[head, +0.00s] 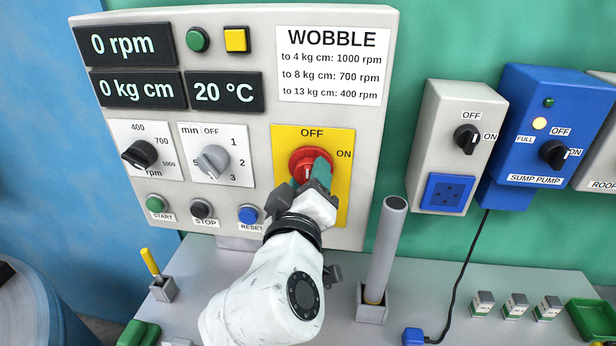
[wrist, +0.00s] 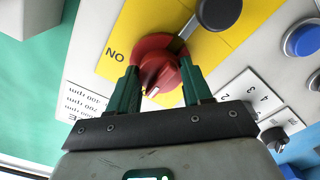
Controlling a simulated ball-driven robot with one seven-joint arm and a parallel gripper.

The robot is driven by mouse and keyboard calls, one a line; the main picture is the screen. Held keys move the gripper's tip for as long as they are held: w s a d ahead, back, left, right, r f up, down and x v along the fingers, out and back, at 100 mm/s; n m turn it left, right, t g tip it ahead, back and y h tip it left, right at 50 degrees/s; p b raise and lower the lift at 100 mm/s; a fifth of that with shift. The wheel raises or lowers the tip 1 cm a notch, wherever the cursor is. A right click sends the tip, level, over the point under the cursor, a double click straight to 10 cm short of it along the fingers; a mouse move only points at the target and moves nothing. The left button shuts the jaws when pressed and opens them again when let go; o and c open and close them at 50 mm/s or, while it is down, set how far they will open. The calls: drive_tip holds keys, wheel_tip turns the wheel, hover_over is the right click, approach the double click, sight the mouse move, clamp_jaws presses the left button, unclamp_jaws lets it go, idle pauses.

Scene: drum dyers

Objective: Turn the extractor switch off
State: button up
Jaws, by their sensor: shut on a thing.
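A red rotary switch (head: 304,158) sits on a yellow plate (head: 283,141) marked OFF at the top and ON at the right. My gripper (head: 314,183) is at this knob. In the wrist view, the green fingers of my gripper (wrist: 160,70) stand either side of the red knob (wrist: 160,62) and are shut on it. A white mark shows low on the knob there; the exact setting is hard to tell. No extractor label is readable. A grey box (head: 440,108) at the right carries a black OFF/ON switch (head: 467,139) whose white mark points toward ON.
A blue sump pump box (head: 545,90) hangs right of the grey box. A grey tube (head: 385,245) stands upright beside my arm, close to it. Small boxes and a green tray (head: 598,318) lie on the bench at the right. Dials and buttons fill the panel's left.

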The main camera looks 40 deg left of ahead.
idle(0.4)
drive_tip(key=o, duration=1)
drive_tip(key=shift+o, duration=0.2)
drive_tip(key=shift+s, duration=0.1)
drive_tip(key=b+v, duration=0.1)
drive_tip(key=v, duration=0.9)
drive_tip(key=shift+s+d+b, duration=0.25)
drive_tip(key=shift+b, duration=0.15)
drive_tip(key=shift+f, duration=0.1)
